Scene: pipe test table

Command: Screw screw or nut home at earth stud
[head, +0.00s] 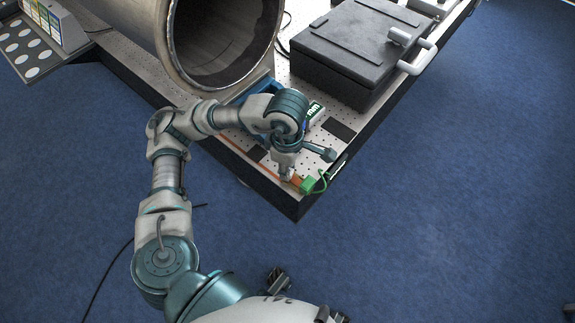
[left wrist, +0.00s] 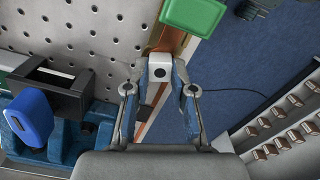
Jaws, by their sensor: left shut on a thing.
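My left gripper (head: 287,176) is low over the near corner of the perforated table (head: 340,100). In the left wrist view its two fingers (left wrist: 160,78) are on either side of a small pale block (left wrist: 160,64) with a dark round hole, and it is shut on this block. A green block (head: 307,185) sits just right of the fingertips and also shows in the left wrist view (left wrist: 192,14). An orange-brown strip (head: 262,171) runs along the table edge here. I cannot make out the earth stud or a separate nut; the fingers and block may hide them.
A large open metal pipe (head: 215,45) stands behind my arm. A black case (head: 355,50) lies at the back right. A green wire (head: 323,180) loops beside the green block. A blue clamp-like part (left wrist: 30,115) shows left of the fingers. Open blue floor surrounds the table corner.

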